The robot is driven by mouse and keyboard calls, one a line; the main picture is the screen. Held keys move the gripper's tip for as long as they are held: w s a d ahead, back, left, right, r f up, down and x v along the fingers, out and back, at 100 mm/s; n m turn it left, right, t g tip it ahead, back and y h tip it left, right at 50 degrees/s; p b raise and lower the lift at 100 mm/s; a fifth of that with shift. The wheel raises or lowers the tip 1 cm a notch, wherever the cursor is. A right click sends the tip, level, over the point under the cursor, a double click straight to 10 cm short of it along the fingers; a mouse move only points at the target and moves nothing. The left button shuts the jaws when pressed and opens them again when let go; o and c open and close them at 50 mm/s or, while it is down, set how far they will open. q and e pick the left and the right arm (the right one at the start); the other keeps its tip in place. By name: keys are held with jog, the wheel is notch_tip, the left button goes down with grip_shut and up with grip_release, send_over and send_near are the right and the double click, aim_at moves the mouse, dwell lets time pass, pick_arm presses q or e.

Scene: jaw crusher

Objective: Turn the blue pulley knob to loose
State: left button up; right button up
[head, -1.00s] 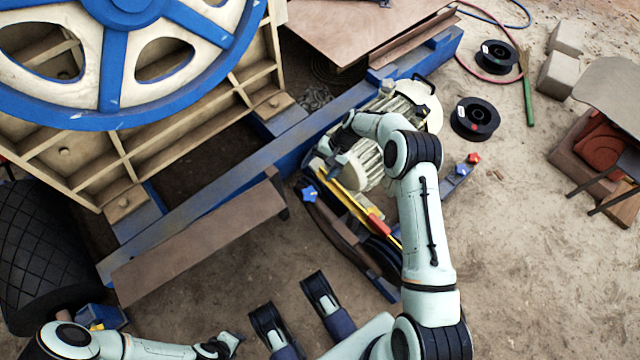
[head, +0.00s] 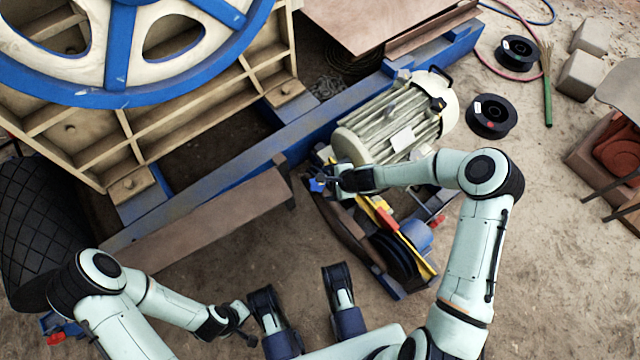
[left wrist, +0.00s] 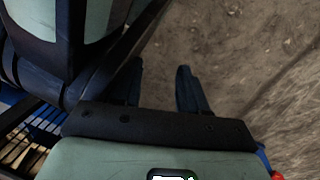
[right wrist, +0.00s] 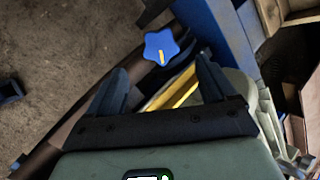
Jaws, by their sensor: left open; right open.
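The blue pulley knob (head: 316,185) is a small star-shaped knob at the left end of the yellow-edged pulley assembly. In the right wrist view the knob (right wrist: 158,47) shows a yellow mark and lies just beyond the fingertips, roughly centred between them. My right gripper (head: 333,180) is open and close beside the knob; the fingers do not appear closed around it. Its open fingers (right wrist: 162,66) are empty in the right wrist view. My left gripper (head: 250,332) is open, low at the left, and its fingers (left wrist: 160,70) point at bare ground.
The ribbed cream motor (head: 395,125) stands just behind the pulley assembly. A brown beam (head: 205,220) lies left of the knob, with the blue frame rail (head: 225,170) behind it. Black spools (head: 492,117) lie at the upper right. Sandy ground at the front right is clear.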

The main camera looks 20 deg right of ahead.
aim_at(318, 185)
jog(key=b+x, duration=0.2)
jog(key=x, duration=0.4)
jog(key=shift+w+a+f, duration=0.1)
jog(key=shift+w+f, duration=0.05)
jog(key=shift+f, duration=0.05)
pick_arm(q)
jog(key=s+f+g, duration=0.2)
jog(key=s+f, duration=0.1)
jog(key=s, duration=0.2)
jog(key=shift+s+a, duration=0.35)
pick_arm(e)
jog(key=shift+w+a+f, duration=0.2)
jog(key=shift+w+f, duration=0.15)
jog(key=shift+f, duration=0.2)
jog(key=c, duration=1.1)
jog(key=shift+o, duration=0.2)
jog(key=shift+n+p, duration=0.35)
jog(key=shift+n, duration=0.15)
pick_arm(q)
jog(key=shift+w+d+r+t, duration=0.1)
jog(key=shift+w+r+t, duration=0.2)
jog(key=shift+w, duration=0.4)
jog(key=shift+w+d+r+t, duration=0.1)
jog(key=shift+w+r+t, duration=0.15)
jog(key=shift+w, duration=0.4)
pick_arm(e)
jog(key=shift+n, duration=0.3)
